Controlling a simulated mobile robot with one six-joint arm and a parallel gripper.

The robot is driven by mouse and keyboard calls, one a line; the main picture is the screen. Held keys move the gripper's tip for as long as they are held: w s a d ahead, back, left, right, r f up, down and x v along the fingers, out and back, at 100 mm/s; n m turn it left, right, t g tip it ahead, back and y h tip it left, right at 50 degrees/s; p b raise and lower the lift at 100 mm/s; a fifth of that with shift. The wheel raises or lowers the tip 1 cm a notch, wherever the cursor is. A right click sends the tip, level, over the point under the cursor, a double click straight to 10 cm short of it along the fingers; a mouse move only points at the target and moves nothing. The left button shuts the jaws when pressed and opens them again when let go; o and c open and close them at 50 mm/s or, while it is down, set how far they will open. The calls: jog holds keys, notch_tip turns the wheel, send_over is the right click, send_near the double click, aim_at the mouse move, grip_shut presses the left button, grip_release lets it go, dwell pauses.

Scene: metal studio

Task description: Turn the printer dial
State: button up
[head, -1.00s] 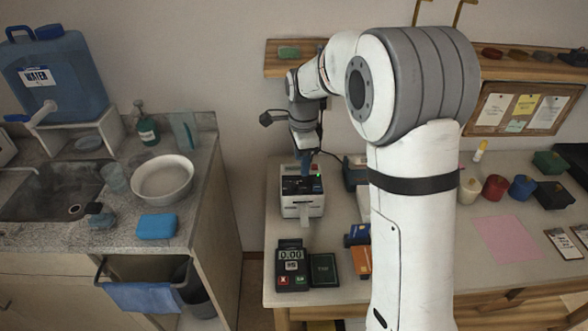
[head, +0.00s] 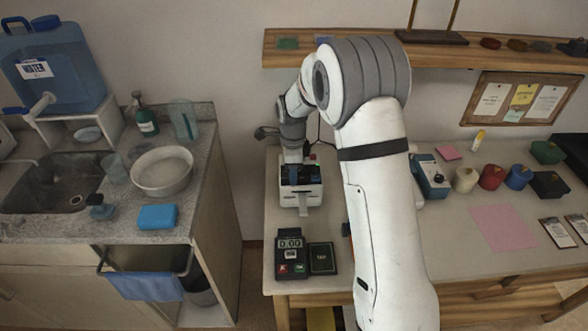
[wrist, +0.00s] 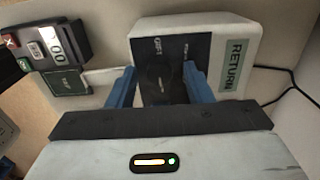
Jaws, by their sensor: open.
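The printer (head: 302,198) is a small white box with a dark top panel, standing on the right-hand counter. In the wrist view the printer (wrist: 228,28) shows a "RETURN" label on one side. Its dark round dial (wrist: 160,76) sits on the black panel, with a pale mark on it. My gripper (head: 292,180) is over the printer's top. In the wrist view my gripper (wrist: 160,88) is open, with one blue finger on each side of the dial. I cannot tell whether the fingers touch the dial.
A card terminal (head: 290,256) and a dark card (head: 322,258) lie in front of the printer. A blue box (head: 430,178) and several coloured pots stand to the right. A wooden shelf (head: 350,54) runs above. A gap separates the sink counter on the left.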

jog(key=shift+c, duration=0.3)
jog(key=c, duration=0.9)
jog(key=shift+d, duration=0.1)
jog(key=shift+c, duration=0.2)
